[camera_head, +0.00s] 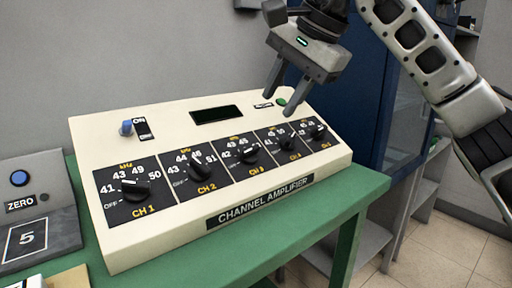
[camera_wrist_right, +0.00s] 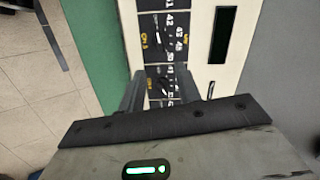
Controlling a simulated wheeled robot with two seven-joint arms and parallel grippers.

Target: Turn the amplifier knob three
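The cream channel amplifier (camera_head: 120,245) stands on a green table with a row of black knobs along its front. The CH 3 knob (camera_head: 248,155) is in the middle of the row, clear of the gripper. My right gripper (camera_head: 281,108) is open and empty, its fingers pointing down above the panel near the CH 4 knob (camera_head: 289,143). In the right wrist view the fingers (camera_wrist_right: 160,75) are spread around the CH 4 area, with the CH 3 panel (camera_wrist_right: 160,35) just beyond them. Contact cannot be told. My left gripper is out of view.
The CH 1 knob (camera_head: 135,188), CH 2 knob (camera_head: 199,171) and CH 5 knob (camera_head: 318,131) flank the middle ones. A grey ZERO box (camera_head: 35,205) is at left, a blue cabinet (camera_head: 372,85) behind right.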

